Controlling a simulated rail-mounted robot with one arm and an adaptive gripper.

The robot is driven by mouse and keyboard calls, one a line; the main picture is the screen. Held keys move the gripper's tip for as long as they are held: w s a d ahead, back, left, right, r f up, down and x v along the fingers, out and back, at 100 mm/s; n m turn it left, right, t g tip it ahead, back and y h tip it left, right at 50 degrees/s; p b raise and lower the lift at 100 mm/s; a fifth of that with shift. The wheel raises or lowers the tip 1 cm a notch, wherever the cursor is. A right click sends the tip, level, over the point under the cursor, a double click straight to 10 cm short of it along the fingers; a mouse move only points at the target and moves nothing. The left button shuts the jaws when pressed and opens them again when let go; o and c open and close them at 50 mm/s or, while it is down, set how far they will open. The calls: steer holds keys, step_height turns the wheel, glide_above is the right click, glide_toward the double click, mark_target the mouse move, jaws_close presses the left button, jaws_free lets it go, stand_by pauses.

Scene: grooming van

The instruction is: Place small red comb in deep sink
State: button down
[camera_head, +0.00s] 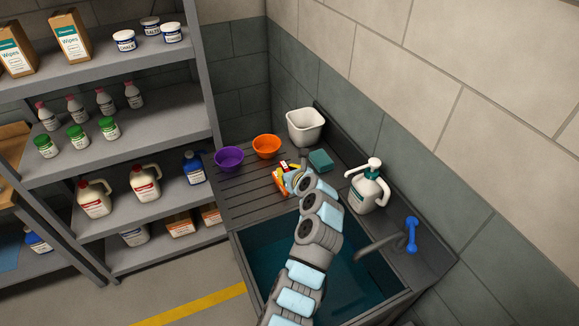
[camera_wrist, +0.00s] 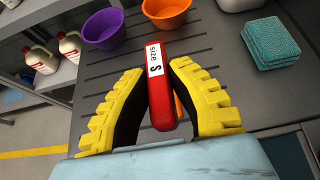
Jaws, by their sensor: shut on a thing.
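The small red comb (camera_wrist: 163,104) is between the yellow fingers of my gripper (camera_wrist: 158,100) in the wrist view. It carries a white label reading "size S". My gripper is shut on it, above the grooved drainboard. In the head view my gripper (camera_head: 285,180) is over the drainboard beyond the sink, and the comb is mostly hidden there. The deep sink (camera_head: 262,262) lies nearer the camera, with a dark teal basin. My arm crosses over it and hides part of its inside.
A purple bowl (camera_head: 229,158) and an orange bowl (camera_head: 267,146) stand on the drainboard (camera_head: 240,205). A white tub (camera_head: 305,127), teal cloth (camera_head: 321,160) and pump bottle (camera_head: 368,187) line the wall side. A faucet (camera_head: 380,243) with a blue handle reaches over the sink. Shelves stand left.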

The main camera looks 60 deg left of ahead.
steer(key=shift+s+d+r, duration=0.5)
steer(key=shift+s+d, duration=0.35)
steer(key=shift+s, duration=0.05)
steer(key=shift+s+d+r, duration=0.5)
steer(key=shift+s+d, duration=0.3)
steer(key=shift+s, duration=0.05)
